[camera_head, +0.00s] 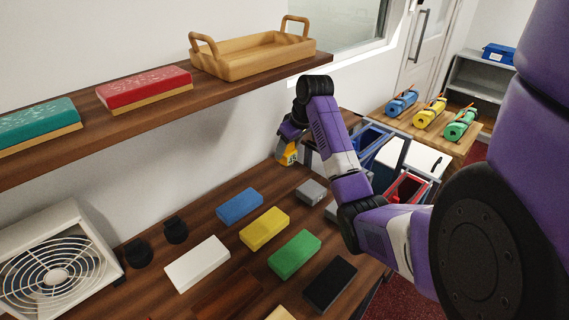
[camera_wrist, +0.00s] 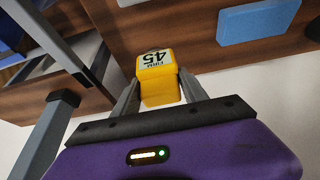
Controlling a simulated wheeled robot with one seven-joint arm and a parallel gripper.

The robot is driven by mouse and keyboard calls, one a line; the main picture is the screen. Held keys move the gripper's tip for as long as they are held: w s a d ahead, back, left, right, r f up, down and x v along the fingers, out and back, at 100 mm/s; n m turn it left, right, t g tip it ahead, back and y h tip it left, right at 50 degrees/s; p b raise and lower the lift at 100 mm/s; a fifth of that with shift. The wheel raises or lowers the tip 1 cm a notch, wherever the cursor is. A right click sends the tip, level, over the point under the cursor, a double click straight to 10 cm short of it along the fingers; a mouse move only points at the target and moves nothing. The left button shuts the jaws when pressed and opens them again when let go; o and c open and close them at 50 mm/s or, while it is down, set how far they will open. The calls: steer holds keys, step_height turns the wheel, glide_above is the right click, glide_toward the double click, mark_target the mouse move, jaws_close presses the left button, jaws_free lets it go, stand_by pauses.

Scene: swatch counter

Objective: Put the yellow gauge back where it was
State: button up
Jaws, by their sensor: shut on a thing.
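The yellow gauge (camera_wrist: 157,86) is a small yellow block with a white label reading 45. It sits between the two fingers of my gripper (camera_wrist: 160,92), which is shut on it. In the head view the gauge (camera_head: 287,154) shows at the far end of the counter, close to the wall, partly hidden by my gripper (camera_head: 288,140) and wrist. I cannot tell whether it touches the counter. In the wrist view the wooden counter top (camera_wrist: 195,45) shows beyond the gauge.
Blue (camera_head: 240,206), yellow (camera_head: 264,229), green (camera_head: 294,254), white (camera_head: 197,263) and black (camera_head: 330,283) swatch blocks lie on the counter. A grey block (camera_head: 311,192) lies near my arm. A fan (camera_head: 55,265) stands left. A shelf above holds a wooden tray (camera_head: 255,62).

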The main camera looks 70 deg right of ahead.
mark_target(285, 163)
steer(key=shift+x, duration=0.85)
step_height(285, 163, down, 5)
steer(key=shift+w+r+p, duration=0.1)
steer(key=shift+p, duration=0.4)
steer(key=shift+w+d+f, duration=0.15)
steer(key=shift+f, duration=0.15)
steer(key=shift+f, duration=0.1)
steer(key=o, duration=1.2)
steer(key=v, duration=1.2)
